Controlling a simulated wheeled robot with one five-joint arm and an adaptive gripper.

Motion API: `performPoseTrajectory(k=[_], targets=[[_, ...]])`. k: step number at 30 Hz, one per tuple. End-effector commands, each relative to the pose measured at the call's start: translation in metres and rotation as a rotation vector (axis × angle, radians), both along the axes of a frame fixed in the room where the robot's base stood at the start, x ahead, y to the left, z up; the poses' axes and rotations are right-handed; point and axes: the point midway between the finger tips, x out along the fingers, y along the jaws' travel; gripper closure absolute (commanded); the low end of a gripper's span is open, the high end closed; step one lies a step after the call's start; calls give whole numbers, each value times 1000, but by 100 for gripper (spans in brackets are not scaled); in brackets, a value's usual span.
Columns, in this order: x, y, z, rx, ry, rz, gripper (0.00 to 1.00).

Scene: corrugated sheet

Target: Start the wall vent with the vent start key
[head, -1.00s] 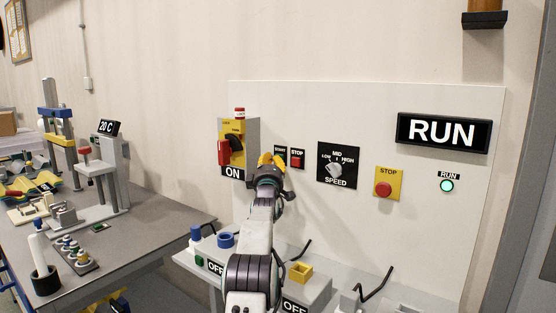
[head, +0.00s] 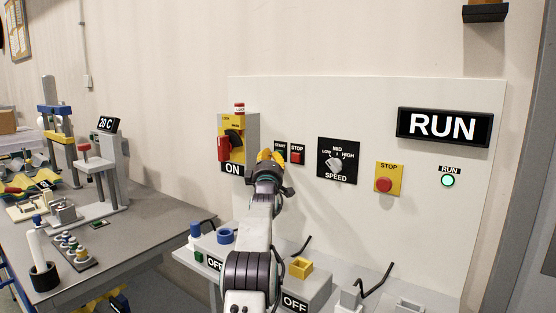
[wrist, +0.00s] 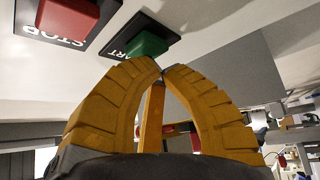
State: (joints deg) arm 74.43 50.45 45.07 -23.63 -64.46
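The vent start key is a green block on a black START plate (head: 281,147) on the white wall panel. In the wrist view the green START key (wrist: 148,44) lies just beyond my fingertips; I cannot tell whether they touch it. My gripper (head: 270,156) is in front of the panel, just left of and below the START plate, and hides part of it. In the wrist view its yellow fingers (wrist: 161,69) meet at the tips with nothing between them. The RUN sign (head: 445,127) is lit, and the RUN lamp (head: 447,181) glows green.
The red STOP key (head: 297,157) is right beside START. A yellow switch box (head: 252,130) reading ON is to the left. The speed dial (head: 335,163) and a red stop button (head: 384,185) are to the right. A shelf with OFF boxes (head: 318,287) stands below.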

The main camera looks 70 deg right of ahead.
Motion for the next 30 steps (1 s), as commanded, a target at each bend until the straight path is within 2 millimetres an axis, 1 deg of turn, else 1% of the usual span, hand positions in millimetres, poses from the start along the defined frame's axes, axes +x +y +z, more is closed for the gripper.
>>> performPoseTrajectory(k=[1,9,30], targets=[[1,2,-3,0,0,1,100],[2,8,-2,1,2,5,100],[2,8,0,1,2,5,100]])
